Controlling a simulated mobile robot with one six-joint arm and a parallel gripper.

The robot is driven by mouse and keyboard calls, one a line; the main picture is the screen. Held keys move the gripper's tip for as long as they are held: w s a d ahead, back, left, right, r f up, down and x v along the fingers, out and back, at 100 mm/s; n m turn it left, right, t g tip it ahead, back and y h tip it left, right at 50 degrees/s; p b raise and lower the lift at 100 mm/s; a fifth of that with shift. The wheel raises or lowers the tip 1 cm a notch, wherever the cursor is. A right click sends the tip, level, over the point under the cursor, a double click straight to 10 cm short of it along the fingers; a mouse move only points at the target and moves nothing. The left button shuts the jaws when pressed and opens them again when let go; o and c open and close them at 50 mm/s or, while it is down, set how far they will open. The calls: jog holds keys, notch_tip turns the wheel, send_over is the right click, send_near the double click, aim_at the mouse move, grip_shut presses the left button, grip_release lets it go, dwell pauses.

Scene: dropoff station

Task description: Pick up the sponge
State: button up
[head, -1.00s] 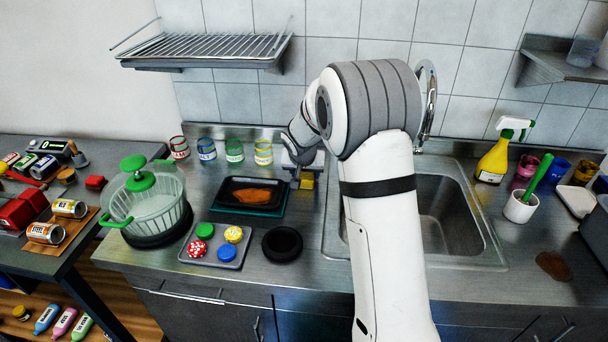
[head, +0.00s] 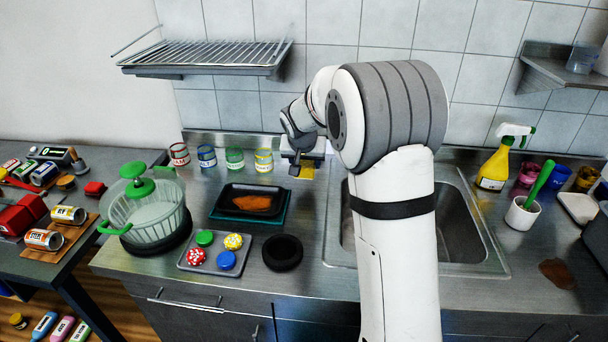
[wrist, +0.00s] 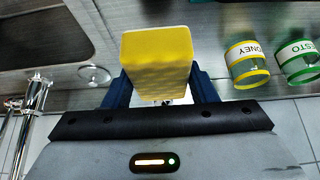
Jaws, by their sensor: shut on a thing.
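The yellow sponge (wrist: 157,62) is between the two blue fingers of my gripper (wrist: 160,88) in the wrist view, and the fingers are shut on its sides. In the head view a part of the sponge (head: 307,172) shows below my gripper (head: 300,168), right of the yellow-lidded jar and left of the sink. My arm hides some of the area around it. Whether the sponge touches the counter is hard to tell.
Several labelled jars (head: 235,158) stand along the wall to the left. A black tray (head: 252,201) with a brown piece lies in front. The sink (head: 460,222) is to the right, with a faucet partly hidden behind my arm. A rack (head: 205,52) hangs above.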

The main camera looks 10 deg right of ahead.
jog(key=s+a+b, duration=0.2)
jog(key=s+a, duration=0.1)
jog(key=s, duration=0.6)
jog(key=s+a+b, duration=0.2)
jog(key=s+a, duration=0.1)
jog(key=s, duration=0.6)
jog(key=shift+s+r, duration=0.3)
jog(key=shift+s, duration=0.05)
jog(key=o, duration=0.4)
jog(key=shift+c, duration=1.3)
